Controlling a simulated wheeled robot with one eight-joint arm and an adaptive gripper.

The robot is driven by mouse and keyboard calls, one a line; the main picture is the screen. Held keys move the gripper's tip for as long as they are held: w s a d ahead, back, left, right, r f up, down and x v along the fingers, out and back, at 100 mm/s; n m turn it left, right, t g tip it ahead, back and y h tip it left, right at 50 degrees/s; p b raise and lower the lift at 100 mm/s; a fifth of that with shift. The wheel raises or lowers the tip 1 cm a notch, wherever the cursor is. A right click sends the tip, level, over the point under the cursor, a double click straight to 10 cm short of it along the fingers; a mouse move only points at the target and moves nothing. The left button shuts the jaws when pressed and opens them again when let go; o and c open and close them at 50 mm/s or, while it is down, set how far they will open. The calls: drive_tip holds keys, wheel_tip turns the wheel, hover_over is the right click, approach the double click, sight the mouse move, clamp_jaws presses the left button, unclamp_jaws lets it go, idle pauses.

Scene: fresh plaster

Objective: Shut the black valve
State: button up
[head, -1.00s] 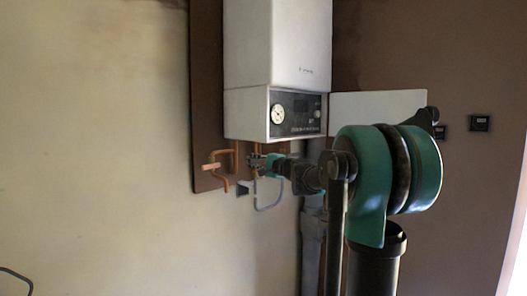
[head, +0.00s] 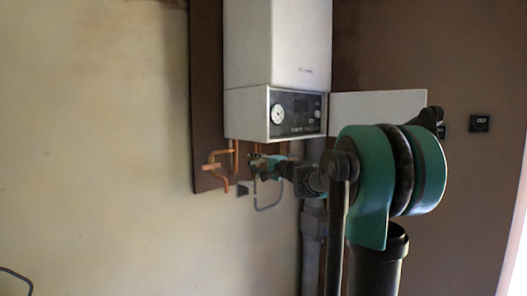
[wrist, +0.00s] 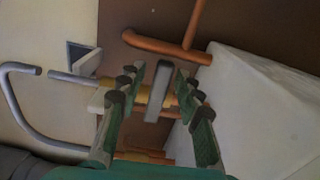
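The valve's brass body (wrist: 127,93) sits on a pipe in the wrist view. A flat lever handle (wrist: 158,92), greyish in this light, stands out from it. My gripper (wrist: 160,78) has its two green-and-black fingers apart, one on each side of the handle. A gap shows on both sides, so the fingers do not appear to grip it. In the head view my gripper (head: 262,163) is at the pipes below the boiler, and it hides most of the valve there.
The white boiler (head: 277,60) hangs directly above my gripper. Copper pipes (head: 219,166) stand to the left, and a bent grey pipe (head: 268,207) hangs below. A thick grey pipe (head: 312,245) runs down beside my arm. The plaster wall (head: 95,150) at left is mostly clear.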

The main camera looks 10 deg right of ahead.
drive_tip(key=v, duration=1.1)
drive_tip(key=s+a+f+n+g+h, duration=0.1)
drive_tip(key=s+a+f+n+g, duration=0.1)
drive_tip(key=s+f, duration=0.45)
drive_tip(key=s+a+f+n+g+h, duration=0.1)
drive_tip(key=s+a+f+n+g, duration=0.15)
drive_tip(key=f, duration=0.75)
drive_tip(key=s+a+f+n+g+h, duration=0.1)
drive_tip(key=s+a+f+n+g, duration=0.1)
drive_tip(key=s+f, duration=0.45)
drive_tip(key=s+d+f+n+g+h, duration=0.2)
drive_tip(key=s+d+f+h, duration=0.1)
drive_tip(key=s+f, duration=0.5)
drive_tip(key=s+d+f+n+g+h, duration=0.2)
drive_tip(key=s+d+f+h, duration=0.2)
drive_tip(key=f, duration=0.8)
drive_tip(key=s+d, duration=0.2)
drive_tip(key=s, duration=0.2)
drive_tip(key=shift+s+h, duration=0.3)
